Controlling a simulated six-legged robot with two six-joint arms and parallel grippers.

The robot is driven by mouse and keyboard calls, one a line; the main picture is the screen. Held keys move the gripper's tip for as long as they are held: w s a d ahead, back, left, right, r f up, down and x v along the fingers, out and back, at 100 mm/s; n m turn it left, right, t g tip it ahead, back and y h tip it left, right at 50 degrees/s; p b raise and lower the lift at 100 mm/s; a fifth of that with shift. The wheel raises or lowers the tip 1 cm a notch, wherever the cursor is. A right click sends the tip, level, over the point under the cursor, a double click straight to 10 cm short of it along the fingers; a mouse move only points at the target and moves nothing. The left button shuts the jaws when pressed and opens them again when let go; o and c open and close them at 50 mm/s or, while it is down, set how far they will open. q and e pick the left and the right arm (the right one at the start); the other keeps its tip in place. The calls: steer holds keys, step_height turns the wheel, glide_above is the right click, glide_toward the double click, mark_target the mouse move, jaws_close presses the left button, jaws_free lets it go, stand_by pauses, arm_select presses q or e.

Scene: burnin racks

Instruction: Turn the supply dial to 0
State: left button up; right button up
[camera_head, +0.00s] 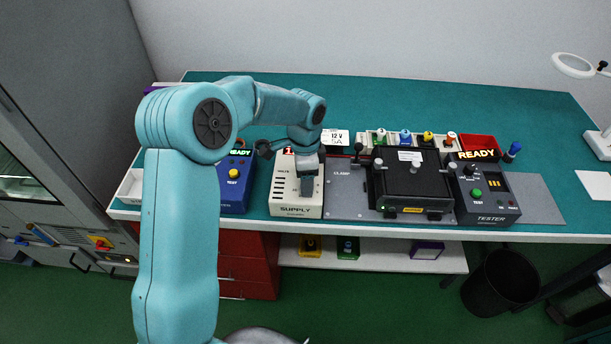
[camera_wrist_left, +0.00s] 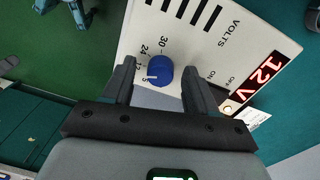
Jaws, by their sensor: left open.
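The cream supply box (camera_head: 296,212) stands near the bench's front edge in the head view, partly hidden by my left arm. In the left wrist view, the supply box (camera_wrist_left: 205,50) shows a red display (camera_wrist_left: 264,75) reading 12 V. Its blue dial (camera_wrist_left: 160,69) has a pale mark and a scale beside it with 30, 24 and 12 legible. My left gripper (camera_wrist_left: 159,84) is open, with one finger on each side of the dial in that view. I cannot tell whether the fingers touch it. In the head view my left gripper (camera_head: 308,182) is over the supply's front, hiding the dial.
A blue unit (camera_head: 236,190) with a yellow button stands left of the supply. A clamp fixture (camera_head: 412,180) and a tester (camera_head: 487,205) showing READY stand to the right. Several coloured pegs line the back. The rear of the green bench (camera_head: 440,95) is clear.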

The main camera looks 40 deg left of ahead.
arm_select(q)
steer(key=shift+w+d+f, duration=0.1)
steer(key=shift+w+f, duration=0.1)
steer(key=shift+s, duration=0.1)
steer(key=c, duration=0.9)
steer(key=shift+c, duration=0.8)
